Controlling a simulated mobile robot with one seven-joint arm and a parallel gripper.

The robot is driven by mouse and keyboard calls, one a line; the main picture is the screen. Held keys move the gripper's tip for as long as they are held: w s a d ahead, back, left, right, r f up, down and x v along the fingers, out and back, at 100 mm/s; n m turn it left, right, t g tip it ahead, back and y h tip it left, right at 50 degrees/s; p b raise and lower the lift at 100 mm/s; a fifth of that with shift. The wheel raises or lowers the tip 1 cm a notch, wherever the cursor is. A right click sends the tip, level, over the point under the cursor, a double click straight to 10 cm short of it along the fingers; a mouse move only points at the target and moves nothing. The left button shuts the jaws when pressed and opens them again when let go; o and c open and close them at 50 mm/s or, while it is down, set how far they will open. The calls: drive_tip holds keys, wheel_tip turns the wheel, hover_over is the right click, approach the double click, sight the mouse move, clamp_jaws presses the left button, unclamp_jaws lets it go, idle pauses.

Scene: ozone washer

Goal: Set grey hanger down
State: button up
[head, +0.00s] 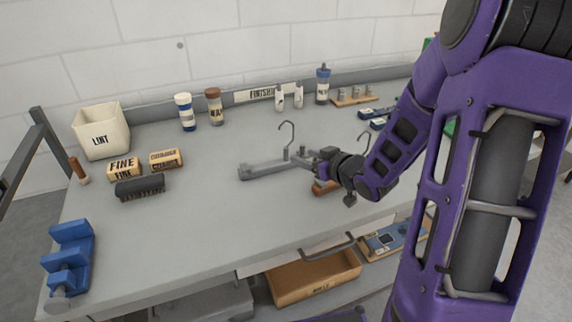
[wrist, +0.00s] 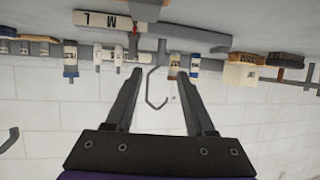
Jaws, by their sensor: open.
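The grey hanger (head: 265,171) is a long grey bar with an upright wire hook, on the table in the head view, left of my gripper (head: 317,163). In the wrist view, which is upside down, a grey bar (wrist: 205,39) with a white "M L" label lies beyond the fingertips. A wire hook (wrist: 148,90) shows between the two fingers of my gripper (wrist: 160,72). The fingers are spread and hold nothing. I cannot tell if they touch the bar. Another hook (head: 363,136) rises behind my wrist.
A lint bin (head: 101,140), fine and coarse blocks, and a dark brush (head: 140,189) stand left. Bottles line the back. A brown wooden piece (head: 325,188) lies below my gripper. A blue fixture (head: 68,258) is at the front left. The table's front middle is clear.

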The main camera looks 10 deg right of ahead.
sight(287, 152)
drive_tip(key=x, duration=0.2)
drive_tip(key=shift+w+a+f, duration=0.15)
drive_tip(key=shift+w, duration=0.2)
drive_tip(key=x, duration=0.5)
drive_tip(key=shift+a+f, duration=0.15)
drive_tip(key=shift+f, duration=0.05)
clamp_jaws()
